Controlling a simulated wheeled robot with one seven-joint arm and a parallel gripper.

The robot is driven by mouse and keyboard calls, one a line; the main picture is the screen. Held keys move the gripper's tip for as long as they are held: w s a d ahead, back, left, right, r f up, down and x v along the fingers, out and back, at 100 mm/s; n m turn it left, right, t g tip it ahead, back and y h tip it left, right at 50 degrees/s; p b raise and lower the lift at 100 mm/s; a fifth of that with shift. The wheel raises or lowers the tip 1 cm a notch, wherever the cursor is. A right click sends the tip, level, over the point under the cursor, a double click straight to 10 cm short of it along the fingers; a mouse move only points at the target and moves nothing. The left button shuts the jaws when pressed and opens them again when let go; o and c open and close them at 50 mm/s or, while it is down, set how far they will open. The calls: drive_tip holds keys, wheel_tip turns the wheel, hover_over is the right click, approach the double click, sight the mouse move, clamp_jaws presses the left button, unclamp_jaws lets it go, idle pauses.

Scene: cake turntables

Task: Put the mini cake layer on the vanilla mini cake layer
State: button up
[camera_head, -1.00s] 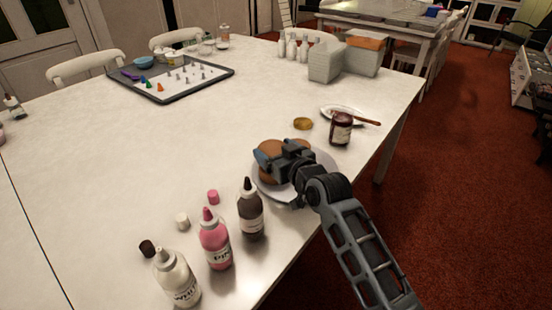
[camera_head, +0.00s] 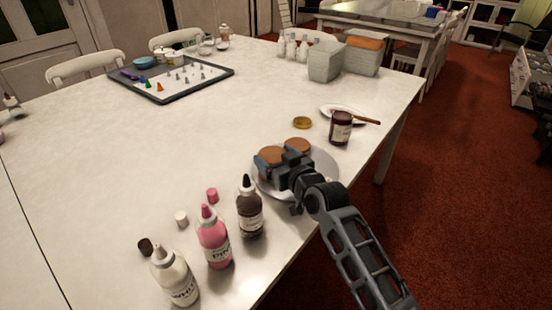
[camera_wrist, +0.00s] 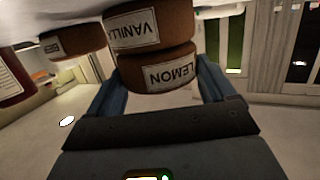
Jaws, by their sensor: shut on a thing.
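My gripper (camera_head: 272,162) is shut on a round brown mini cake layer labelled LEMON (camera_wrist: 158,72), with one blue finger on each side of it in the wrist view. The wrist picture looks upside down. The vanilla mini cake layer (camera_wrist: 150,22) lies against the lemon layer on the table side, so the lemon layer is on or just over it, slightly offset. I cannot tell whether a thin gap is left. In the head view the lemon layer (camera_head: 268,155) partly shows at the fingers, and the vanilla one is mostly hidden.
Another brown layer (camera_head: 298,145) sits beside the stack on the grey-white plate (camera_head: 327,167). A dark jar (camera_head: 340,128) and its gold lid (camera_head: 302,122) stand behind. Pink (camera_head: 214,240), brown (camera_head: 249,212) and white (camera_head: 174,277) bottles stand front left. The table's middle is clear.

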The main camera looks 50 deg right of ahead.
drive_tip(key=o, duration=0.9)
drive_tip(key=shift+s+a+f, duration=0.1)
drive_tip(key=shift+s+f, duration=0.05)
drive_tip(key=shift+f, duration=0.8)
drive_tip(key=shift+c, duration=0.2)
drive_tip(key=shift+r, duration=0.15)
drive_tip(key=shift+r+p, duration=0.45)
drive_tip(key=shift+p, duration=0.1)
drive_tip(key=r+v, duration=0.1)
drive_tip(key=v, duration=1)
drive_tip(key=shift+s, duration=0.25)
drive_tip(key=shift+n+y, duration=0.4)
drive_tip(key=s+a, duration=0.2)
drive_tip(key=s+a+f, duration=0.1)
drive_tip(key=s+a, duration=0.1)
drive_tip(key=s+a+f, duration=0.1)
drive_tip(key=a, duration=0.1)
drive_tip(key=shift+s, duration=0.4)
drive_tip(key=s+a+r+n+y, duration=0.1)
drive_tip(key=s+a+r+y, duration=0.1)
drive_tip(key=s+a, duration=0.4)
drive_tip(key=s+a+r+n+y, duration=0.2)
drive_tip(key=s+a+r, duration=0.2)
drive_tip(key=s, duration=1)
drive_tip(key=a, duration=0.3)
drive_tip(key=shift+s+y, duration=0.2)
drive_tip(key=shift+y, duration=0.1)
